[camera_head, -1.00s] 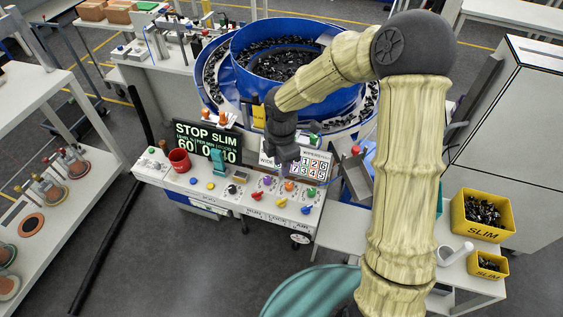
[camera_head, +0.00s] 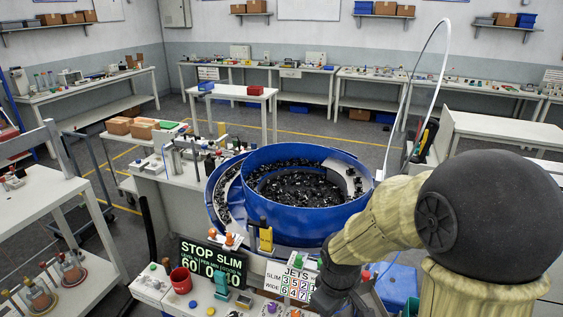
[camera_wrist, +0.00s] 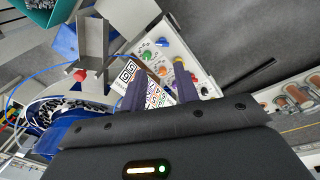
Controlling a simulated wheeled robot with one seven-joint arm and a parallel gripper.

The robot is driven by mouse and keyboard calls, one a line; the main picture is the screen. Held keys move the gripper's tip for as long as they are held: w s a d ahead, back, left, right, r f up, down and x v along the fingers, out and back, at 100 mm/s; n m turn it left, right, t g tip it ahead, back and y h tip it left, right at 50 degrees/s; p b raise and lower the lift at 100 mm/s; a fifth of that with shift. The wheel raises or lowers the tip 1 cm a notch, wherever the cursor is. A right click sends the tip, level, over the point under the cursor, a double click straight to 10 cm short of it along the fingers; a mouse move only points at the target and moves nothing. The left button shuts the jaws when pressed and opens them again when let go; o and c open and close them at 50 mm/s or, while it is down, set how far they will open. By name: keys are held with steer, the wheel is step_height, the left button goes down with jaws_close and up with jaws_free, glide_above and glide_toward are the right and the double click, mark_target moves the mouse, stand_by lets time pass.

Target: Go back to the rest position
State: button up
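My gripper (camera_wrist: 160,85) shows in the wrist view with its two dark fingers apart and nothing between them. In the head view my gripper (camera_head: 335,290) hangs at the bottom, right of the middle, partly cut off by the picture edge. It is in front of the blue bowl feeder (camera_head: 290,217), which holds many small black parts. The jets board (camera_head: 290,283) with coloured numbers is just left of it. In the wrist view the control panel (camera_wrist: 155,40) with coloured knobs lies beyond the fingers.
A red mug (camera_head: 181,280) and the STOP SLIM display (camera_head: 212,262) stand left of my gripper. A grey metal chute (camera_wrist: 92,45) and a red button (camera_wrist: 80,75) are left of the fingers in the wrist view. Open floor (camera_wrist: 240,30) lies beyond the panel.

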steer(key=s+d+r+m+t, duration=0.1)
steer(key=s+d+m, duration=0.3)
steer(key=m, duration=0.4)
steer(key=shift+s+r+m, duration=0.3)
steer(key=shift+s+r, duration=0.15)
steer(key=shift+r, duration=0.25)
